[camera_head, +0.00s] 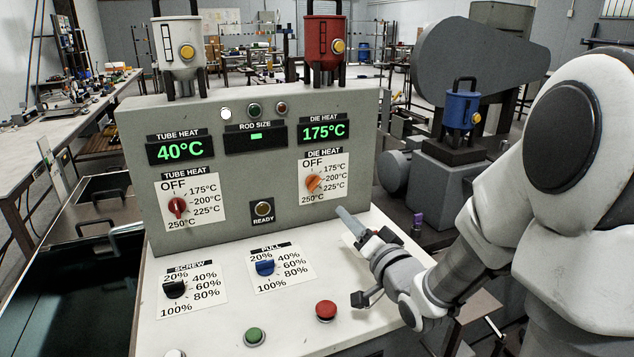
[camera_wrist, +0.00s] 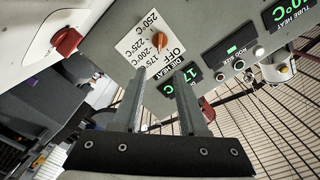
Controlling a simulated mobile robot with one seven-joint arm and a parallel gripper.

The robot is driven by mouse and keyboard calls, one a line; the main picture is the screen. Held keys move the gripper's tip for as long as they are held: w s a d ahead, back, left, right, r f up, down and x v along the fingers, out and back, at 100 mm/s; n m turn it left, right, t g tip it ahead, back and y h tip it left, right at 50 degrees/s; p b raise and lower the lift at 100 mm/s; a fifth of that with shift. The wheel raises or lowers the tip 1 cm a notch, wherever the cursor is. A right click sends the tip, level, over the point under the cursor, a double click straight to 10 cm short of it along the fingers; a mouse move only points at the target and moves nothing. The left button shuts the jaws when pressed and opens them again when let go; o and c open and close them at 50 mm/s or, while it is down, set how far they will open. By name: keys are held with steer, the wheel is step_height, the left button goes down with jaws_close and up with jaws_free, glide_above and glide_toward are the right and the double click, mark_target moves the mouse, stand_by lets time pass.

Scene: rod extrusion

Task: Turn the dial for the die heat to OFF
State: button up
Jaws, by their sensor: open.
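The die heat dial (camera_head: 313,183) is an orange knob on a white scale plate at the right of the upright panel. Its handle is slanted; I cannot tell for sure which mark it points to. The display (camera_head: 323,131) above reads 175°C. OFF is printed at the plate's upper left. My gripper (camera_head: 341,212) is below and right of the dial, apart from it. In the wrist view the dial (camera_wrist: 160,41) shows beyond the two fingers of my open gripper (camera_wrist: 158,88), with nothing between them.
The red tube heat dial (camera_head: 177,206) is at the panel's left, with the ready light (camera_head: 263,209) between. On the sloped desk are the black screw dial (camera_head: 174,287), the blue pull dial (camera_head: 265,267), a green button (camera_head: 254,336) and a red button (camera_head: 326,309) near my wrist.

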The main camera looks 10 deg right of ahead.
mark_target(318, 184)
steer(key=w+a, duration=0.1)
steer(key=w, duration=0.4)
steer(key=w+a, duration=0.1)
steer(key=w, duration=0.4)
steer(key=w+a+p, duration=0.1)
steer(key=w, duration=0.4)
steer(key=shift+w+a, duration=0.1)
steer(key=shift+w, duration=0.3)
jaws_close()
